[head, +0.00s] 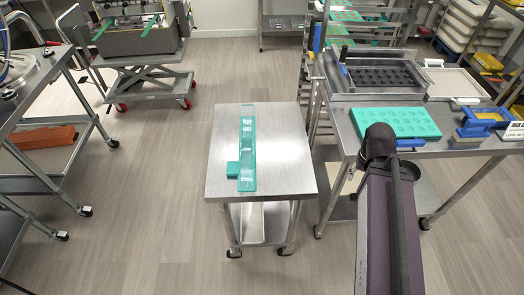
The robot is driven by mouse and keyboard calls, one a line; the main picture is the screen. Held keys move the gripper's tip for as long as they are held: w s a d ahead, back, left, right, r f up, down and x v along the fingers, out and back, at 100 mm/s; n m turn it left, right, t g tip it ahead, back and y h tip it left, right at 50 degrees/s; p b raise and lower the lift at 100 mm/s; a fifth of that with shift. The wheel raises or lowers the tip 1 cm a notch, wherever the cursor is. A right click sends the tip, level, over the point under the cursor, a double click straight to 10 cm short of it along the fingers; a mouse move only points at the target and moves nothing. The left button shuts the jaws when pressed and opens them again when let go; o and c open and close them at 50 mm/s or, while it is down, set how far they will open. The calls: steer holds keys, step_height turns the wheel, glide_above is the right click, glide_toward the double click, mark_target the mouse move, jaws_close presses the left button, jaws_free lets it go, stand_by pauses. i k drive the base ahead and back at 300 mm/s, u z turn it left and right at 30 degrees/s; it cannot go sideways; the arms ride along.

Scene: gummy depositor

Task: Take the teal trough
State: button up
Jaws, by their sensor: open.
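The teal trough (248,158) is a long, narrow piece lying lengthwise on the small steel cart (285,180) in the middle of the head view. A small teal block (232,169) sticks out at its left side near the front end. A paler, translucent strip shows at its far end. Nothing touches the trough from above. My arm reaches up from the bottom right, well to the right of the trough, and ends in a dark joint over the right bench's edge. My gripper itself does not show.
The right steel bench (462,148) holds a teal mould sheet (395,122), a dark-cavity tray machine (378,76) and a blue-framed yellow item (485,119). A lift cart (150,84) stands back left. An orange bin (42,137) sits on the left shelf. The floor left of the small cart is clear.

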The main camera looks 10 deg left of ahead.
mark_target(245, 169)
steer(key=z, duration=0.35)
steer(key=k, duration=1.45)
steer(key=u, duration=0.95)
steer(key=i, duration=0.9)
steer(key=z, duration=0.1)
